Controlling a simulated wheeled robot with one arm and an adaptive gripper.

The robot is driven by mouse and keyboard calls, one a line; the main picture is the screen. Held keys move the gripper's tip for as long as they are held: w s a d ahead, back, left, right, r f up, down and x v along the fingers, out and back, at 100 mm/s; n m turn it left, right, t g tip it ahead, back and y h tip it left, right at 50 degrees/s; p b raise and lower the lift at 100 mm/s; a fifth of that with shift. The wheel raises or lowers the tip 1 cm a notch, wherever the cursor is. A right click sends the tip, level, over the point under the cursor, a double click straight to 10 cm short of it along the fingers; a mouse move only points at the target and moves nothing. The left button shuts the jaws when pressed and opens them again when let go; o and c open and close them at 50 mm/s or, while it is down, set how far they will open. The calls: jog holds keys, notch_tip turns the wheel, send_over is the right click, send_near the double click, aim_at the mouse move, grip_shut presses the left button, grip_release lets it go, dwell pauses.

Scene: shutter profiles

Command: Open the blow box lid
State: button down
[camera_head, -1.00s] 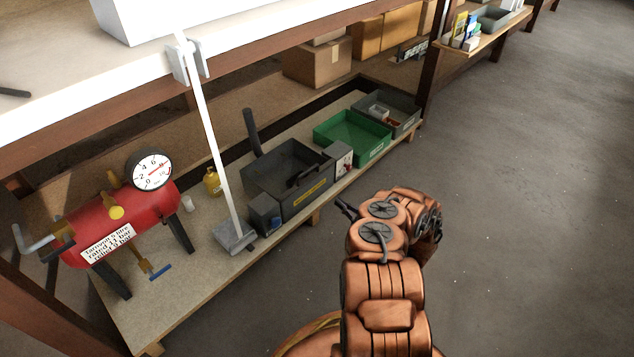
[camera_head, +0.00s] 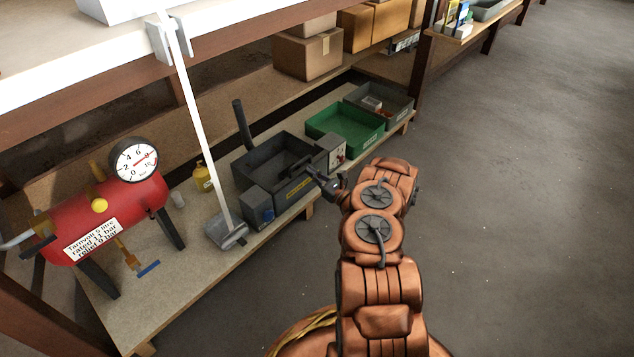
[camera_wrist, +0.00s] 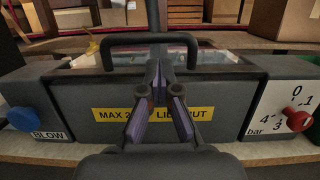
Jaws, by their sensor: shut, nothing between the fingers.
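The blow box (camera_head: 270,168) is a dark grey box on the low shelf. In the wrist view its front face (camera_wrist: 230,120) carries a yellow label, partly hidden by my fingers. A dark bar handle (camera_wrist: 115,41) rises above the front edge, and a pale, glassy surface shows behind it. My gripper (camera_wrist: 163,68) is shut and empty, its fingertips in front of the handle's middle; I cannot tell whether they touch it. In the head view my gripper (camera_head: 318,176) is at the box's front right.
A blue knob marked BLOW (camera_wrist: 22,118) is at left, a red knob on a bar dial (camera_wrist: 298,119) at right. A red tank (camera_head: 105,215), a leaning white pole (camera_head: 195,110), a yellow bottle (camera_head: 203,177) and a green tray (camera_head: 345,130) share the shelf. The right floor is clear.

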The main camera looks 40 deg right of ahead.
jog(key=shift+w+a+r, duration=0.1)
jog(key=shift+w+r, duration=0.35)
jog(key=shift+r, duration=0.25)
jog(key=shift+r, duration=0.1)
